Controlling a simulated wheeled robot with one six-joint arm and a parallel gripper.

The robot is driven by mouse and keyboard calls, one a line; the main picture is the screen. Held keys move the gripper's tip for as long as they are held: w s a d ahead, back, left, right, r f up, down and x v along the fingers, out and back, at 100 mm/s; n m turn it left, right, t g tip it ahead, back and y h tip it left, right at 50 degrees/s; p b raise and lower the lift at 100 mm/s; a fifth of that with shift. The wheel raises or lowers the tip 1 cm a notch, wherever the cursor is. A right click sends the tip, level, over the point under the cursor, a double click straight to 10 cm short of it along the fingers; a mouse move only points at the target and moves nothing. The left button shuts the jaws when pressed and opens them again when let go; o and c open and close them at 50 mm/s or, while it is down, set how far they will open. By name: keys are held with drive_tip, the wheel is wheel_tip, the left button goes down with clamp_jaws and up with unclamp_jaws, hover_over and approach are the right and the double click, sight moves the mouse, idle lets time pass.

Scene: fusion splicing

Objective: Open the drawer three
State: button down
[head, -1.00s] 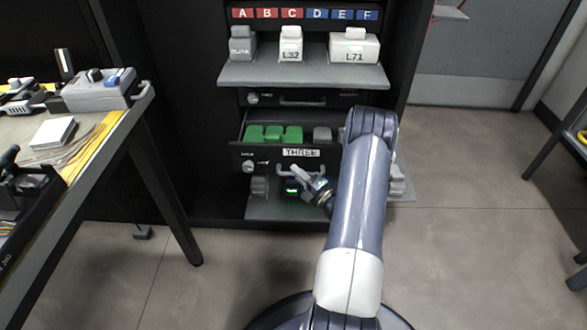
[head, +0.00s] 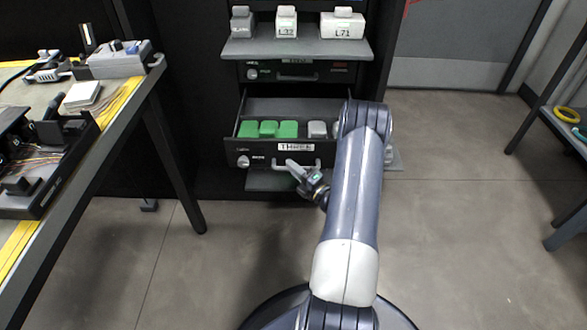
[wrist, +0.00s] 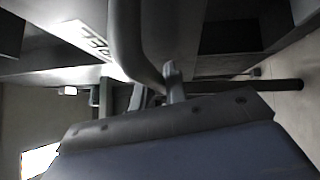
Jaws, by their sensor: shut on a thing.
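The drawer labelled THREE (head: 258,146) stands pulled well out of the dark cabinet in the head view. Green blocks (head: 268,129) and grey blocks (head: 317,129) show inside it. Its bar handle (head: 281,167) is on the front, below the label. My gripper (head: 296,169) is at that handle and shut on it. In the wrist view the handle bar (wrist: 128,45) passes close in front of the camera, with part of the white label (wrist: 90,40) beside it. The fingertips are partly hidden in both views.
A closed drawer (head: 262,73) is above, under a shelf (head: 240,48) with several grey and white blocks. A lower shelf (head: 262,181) is partly covered by the drawer. A workbench (head: 150,85) is at left, another table (head: 571,208) at right. The floor between is clear.

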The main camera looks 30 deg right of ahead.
drive_tip(key=c, duration=1.4)
unclamp_jaws()
drive_tip(key=shift+c, duration=0.2)
drive_tip(key=p+v, duration=0.2)
drive_tip(key=v, duration=0.8)
drive_tip(key=shift+s, duration=0.4)
drive_tip(key=shift+w, duration=0.1)
